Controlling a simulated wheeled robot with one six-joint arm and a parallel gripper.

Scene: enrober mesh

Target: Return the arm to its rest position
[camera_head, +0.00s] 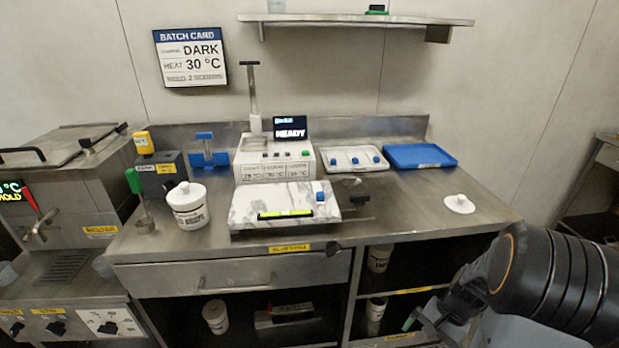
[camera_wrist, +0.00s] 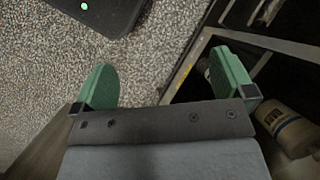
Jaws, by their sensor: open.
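My gripper (camera_wrist: 165,88) shows in the wrist view with its two green fingers spread wide apart and nothing between them. Below it in that view is speckled floor. In the head view my arm comes in from the lower right, and the gripper end (camera_head: 408,322) is low, in front of the bench's open shelves. Part of the gripper is hidden there behind the arm's dark links.
The steel bench (camera_head: 420,205) carries a white tub (camera_head: 187,208), a marble slab (camera_head: 262,203), a control box (camera_head: 272,158), a blue tray (camera_head: 420,156) and a white lid (camera_head: 460,203). Lower shelves hold tubs (camera_head: 376,307) close to my gripper. Speckled floor (camera_wrist: 165,40) lies open beside the shelves.

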